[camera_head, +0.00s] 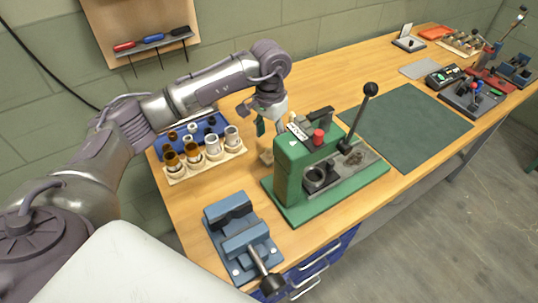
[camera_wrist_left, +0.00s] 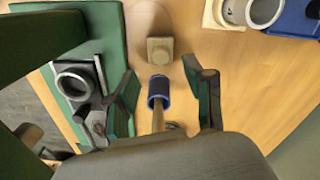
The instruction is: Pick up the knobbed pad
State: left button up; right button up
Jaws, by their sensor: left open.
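A small tan square block with a round knob-like top, which looks like the knobbed pad (camera_wrist_left: 160,50), lies on the wooden table in the left wrist view. In the head view a tan piece of it shows (camera_head: 266,157) beside the green press, partly hidden. My left gripper (camera_head: 268,124) is above the table behind the press. In the left wrist view my left gripper (camera_wrist_left: 167,88) is open. The pad shows beyond its fingertips, apart from them. A dark blue-rimmed cylinder with a wooden handle (camera_wrist_left: 158,92) shows between the fingers. My right gripper is not in view.
The green press (camera_head: 290,185) with a lever stands close to the pad. A wooden rack of cups (camera_head: 205,166) and a blue tray (camera_head: 165,149) are to the left. A blue vise (camera_head: 240,238) stands in front. A green mat (camera_head: 410,128) lies bare to the right.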

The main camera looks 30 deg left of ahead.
aim_at(269, 150)
pick_arm(q)
jog(key=shift+f, duration=0.65)
jog(key=shift+s+f+p, duration=0.1)
jog(key=shift+f+p, duration=0.25)
jog(key=shift+p, duration=0.05)
notch_tip(269, 150, down, 4)
jog(key=shift+r+p, duration=0.15)
jog(key=shift+p, duration=0.6)
jog(key=shift+a+f, duration=0.1)
jog(key=shift+f, duration=0.3)
grip_shut()
